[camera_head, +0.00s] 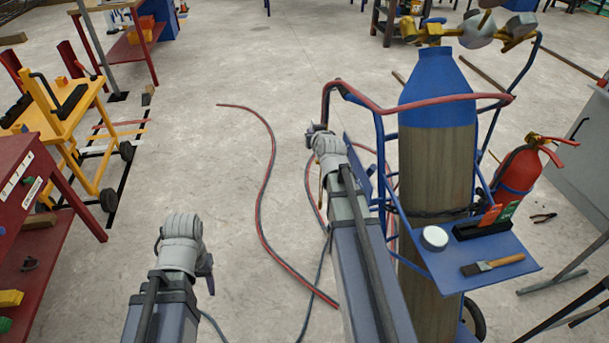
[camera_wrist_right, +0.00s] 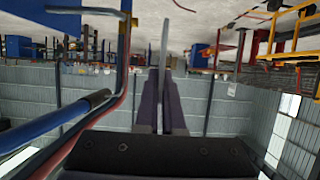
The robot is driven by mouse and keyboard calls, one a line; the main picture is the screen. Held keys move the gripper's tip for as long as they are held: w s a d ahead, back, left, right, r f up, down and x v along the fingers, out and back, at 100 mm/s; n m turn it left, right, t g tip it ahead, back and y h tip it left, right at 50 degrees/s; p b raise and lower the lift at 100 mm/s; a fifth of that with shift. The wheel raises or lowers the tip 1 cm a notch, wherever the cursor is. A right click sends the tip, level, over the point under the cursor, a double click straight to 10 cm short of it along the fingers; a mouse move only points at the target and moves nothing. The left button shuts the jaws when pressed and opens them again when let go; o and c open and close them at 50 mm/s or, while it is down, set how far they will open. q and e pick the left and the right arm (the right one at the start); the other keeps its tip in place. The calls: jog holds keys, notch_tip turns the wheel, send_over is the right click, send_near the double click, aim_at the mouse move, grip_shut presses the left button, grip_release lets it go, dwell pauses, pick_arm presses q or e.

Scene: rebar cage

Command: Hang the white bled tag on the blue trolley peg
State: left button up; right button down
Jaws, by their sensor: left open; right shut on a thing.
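The blue trolley (camera_head: 381,165) stands right of centre in the head view and carries a tall blue-topped gas cylinder (camera_head: 436,150). In the right wrist view a short blue bar (camera_wrist_right: 85,10) sticks out sideways from an upright post; I cannot tell if it is the peg. My right gripper (camera_wrist_right: 161,75) is shut on a thin pale plate, the white bled tag (camera_wrist_right: 164,40), seen edge-on between the fingers. In the head view my right arm hides most of that gripper beside the trolley's left side. My left gripper (camera_head: 208,273) is open, low at left, away from the trolley.
Red hose (camera_head: 420,104) drapes over the trolley and runs across the floor. The trolley's shelf (camera_head: 510,279) holds a white-lidded can (camera_head: 434,238) and a brush (camera_head: 491,265). A red extinguisher (camera_head: 518,170) stands at right.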

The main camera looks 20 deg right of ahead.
pick_arm(q)
notch_tip(320, 180, down, 9)
jog(key=b, duration=0.6)
jog(key=shift+b, duration=0.35)
pick_arm(e)
notch_tip(320, 180, down, 9)
jog(key=a, duration=0.2)
jog(key=shift+w+a, duration=0.15)
jog(key=shift+a, duration=0.25)
jog(key=shift+r, duration=0.1)
pick_arm(q)
jog(key=shift+f+b, duration=0.55)
jog(key=shift+b, duration=0.05)
pick_arm(e)
jog(key=s+d+f, duration=0.1)
jog(key=s+d, duration=0.1)
jog(key=d, duration=0.7)
jog(key=shift+s+d, duration=0.15)
jog(key=shift+d, duration=0.1)
jog(key=shift+f, duration=0.1)
jog(key=c, duration=1)
grip_release()
jog(key=shift+o, duration=0.2)
